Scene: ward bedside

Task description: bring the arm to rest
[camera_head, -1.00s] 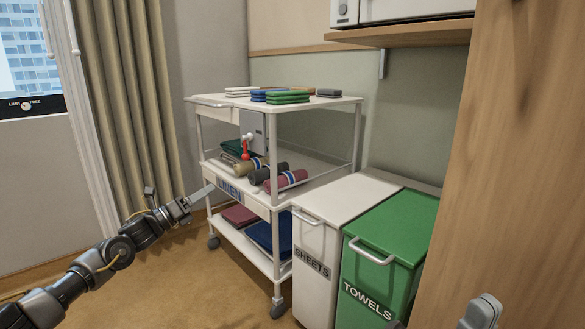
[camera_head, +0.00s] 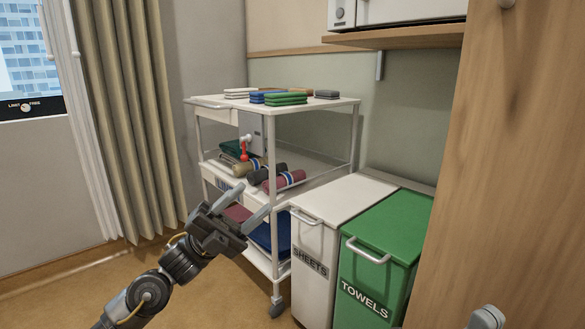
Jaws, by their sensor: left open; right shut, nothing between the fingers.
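My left gripper (camera_head: 246,203) reaches in from the lower left on its dark arm. Its two pale fingers are spread apart with nothing between them. It is in front of the linen cart (camera_head: 200,170) in the picture and hides part of the cart's middle shelf edge and its label. Contact with the cart cannot be told. At the bottom right edge, only a pale grey tip of my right gripper (camera_head: 487,318) shows, in front of the wooden cabinet. It is shut, with nothing seen in it.
The cart holds folded cloths (camera_head: 286,98), rolled towels (camera_head: 284,180) and a red-nozzled bottle (camera_head: 244,150). A white SHEETS bin (camera_head: 312,265) and a green TOWELS bin (camera_head: 375,280) stand right of it. A wooden cabinet (camera_head: 510,170) fills the right. Floor at lower left is clear.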

